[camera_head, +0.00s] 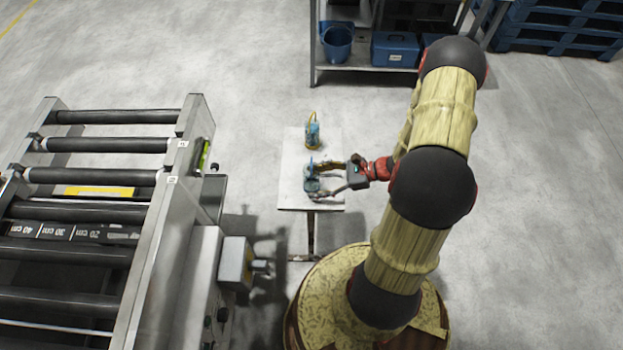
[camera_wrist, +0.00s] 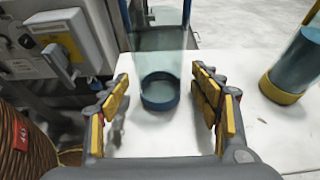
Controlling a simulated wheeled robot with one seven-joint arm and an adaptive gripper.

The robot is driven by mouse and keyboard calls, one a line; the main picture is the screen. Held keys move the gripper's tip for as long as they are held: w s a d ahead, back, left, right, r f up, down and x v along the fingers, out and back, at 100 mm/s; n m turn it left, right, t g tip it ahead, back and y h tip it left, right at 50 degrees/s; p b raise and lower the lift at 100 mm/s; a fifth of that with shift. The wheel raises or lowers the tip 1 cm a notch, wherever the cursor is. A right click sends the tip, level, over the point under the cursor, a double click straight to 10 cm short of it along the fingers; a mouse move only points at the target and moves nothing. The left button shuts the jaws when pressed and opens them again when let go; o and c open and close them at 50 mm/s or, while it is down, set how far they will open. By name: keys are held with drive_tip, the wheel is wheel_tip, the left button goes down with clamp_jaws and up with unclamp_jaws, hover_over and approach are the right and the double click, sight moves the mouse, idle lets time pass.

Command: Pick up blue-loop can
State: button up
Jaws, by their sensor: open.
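The blue-loop can (camera_head: 309,184) stands upright on a small white table (camera_head: 292,160), with its blue loop on top. In the wrist view the can (camera_wrist: 160,92) shows a clear, bluish body and a blue base ring; its top is cut off by the frame. My gripper (camera_head: 318,180) is open and reaches in from the right, its fingers on either side of the can. In the wrist view my gripper (camera_wrist: 161,82) has the can between its fingertips, with white table visible on both sides.
A similar yellow-loop can (camera_head: 312,134) stands farther back on the table; it shows at right in the wrist view (camera_wrist: 299,60). A roller conveyor (camera_head: 100,205) with a grey box (camera_head: 236,262) lies left. A shelf with blue bins (camera_head: 395,48) stands behind.

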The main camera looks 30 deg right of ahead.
drive_tip(key=shift+c, duration=0.8)
drive_tip(key=c, duration=1.1)
drive_tip(key=shift+r, duration=0.1)
